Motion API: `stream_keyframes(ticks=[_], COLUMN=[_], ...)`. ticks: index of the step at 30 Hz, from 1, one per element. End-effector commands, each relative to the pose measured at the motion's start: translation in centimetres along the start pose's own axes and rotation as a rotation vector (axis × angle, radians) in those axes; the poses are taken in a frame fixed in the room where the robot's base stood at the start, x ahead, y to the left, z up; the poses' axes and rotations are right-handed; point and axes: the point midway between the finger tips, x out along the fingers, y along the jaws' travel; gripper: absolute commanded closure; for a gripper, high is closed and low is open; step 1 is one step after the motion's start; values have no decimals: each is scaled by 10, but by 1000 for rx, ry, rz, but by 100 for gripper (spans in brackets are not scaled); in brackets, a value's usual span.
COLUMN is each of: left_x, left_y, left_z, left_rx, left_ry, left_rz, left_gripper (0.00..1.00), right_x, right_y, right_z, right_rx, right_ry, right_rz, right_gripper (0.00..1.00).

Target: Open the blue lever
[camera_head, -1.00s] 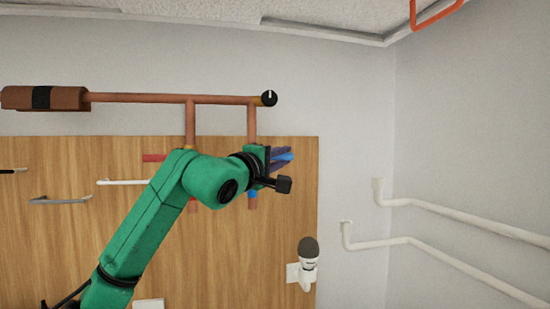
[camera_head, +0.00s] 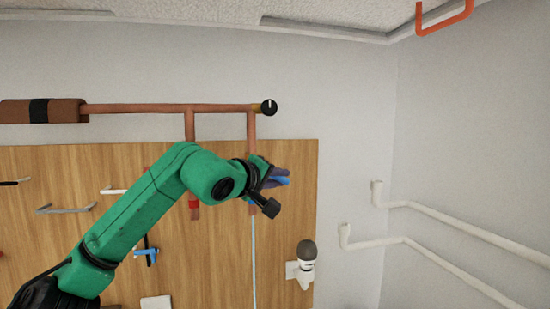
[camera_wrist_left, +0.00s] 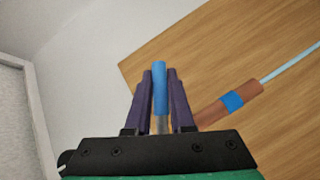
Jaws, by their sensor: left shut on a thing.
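The blue lever (camera_head: 280,183) is on the right copper pipe (camera_head: 251,130) of the wall panel. My left gripper (camera_head: 276,177) is shut on it, with the wrist hiding the joint between lever and pipe. In the left wrist view the blue lever (camera_wrist_left: 160,88) lies between the two purple fingers of my left gripper (camera_wrist_left: 160,82). The copper pipe end (camera_wrist_left: 234,101) with a blue band is to the right of the fingers. A thin light-blue stream (camera_head: 254,265) runs down from the pipe's lower end. My right gripper is not in view.
A white wall fitting with a dark top (camera_head: 306,255) is below and right of the gripper. White pipes (camera_head: 376,195) run along the right wall. A black knob (camera_head: 269,107) ends the upper copper pipe. Handles (camera_head: 65,209) sit on the panel's left.

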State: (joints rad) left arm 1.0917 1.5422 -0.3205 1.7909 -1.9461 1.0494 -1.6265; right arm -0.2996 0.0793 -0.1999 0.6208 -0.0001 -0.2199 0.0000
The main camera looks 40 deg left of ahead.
Motion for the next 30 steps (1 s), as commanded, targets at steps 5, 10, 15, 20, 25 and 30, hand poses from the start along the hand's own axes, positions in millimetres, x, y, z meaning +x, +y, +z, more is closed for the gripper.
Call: stream_keyframes(ticks=[5,10,15,20,25,30], left_x=[-1,-1,-2,-7,-8,-10], left_y=[-6,-9,-12,-22,-27,-28], left_z=[1,2,3,1,1,-1], left_rx=[87,93,138,277,303,345], left_ry=[-28,-29,-46,-83,-88,-100], left_rz=[-92,-96,-140,-274,-304,-345], left_gripper=[100,100,100,100,100,100], right_x=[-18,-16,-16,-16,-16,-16], right_y=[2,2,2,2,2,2], right_z=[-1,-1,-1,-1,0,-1], right_rx=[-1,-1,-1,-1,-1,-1], right_ry=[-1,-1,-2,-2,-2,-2], right_rz=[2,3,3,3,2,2], right_gripper=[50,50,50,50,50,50])
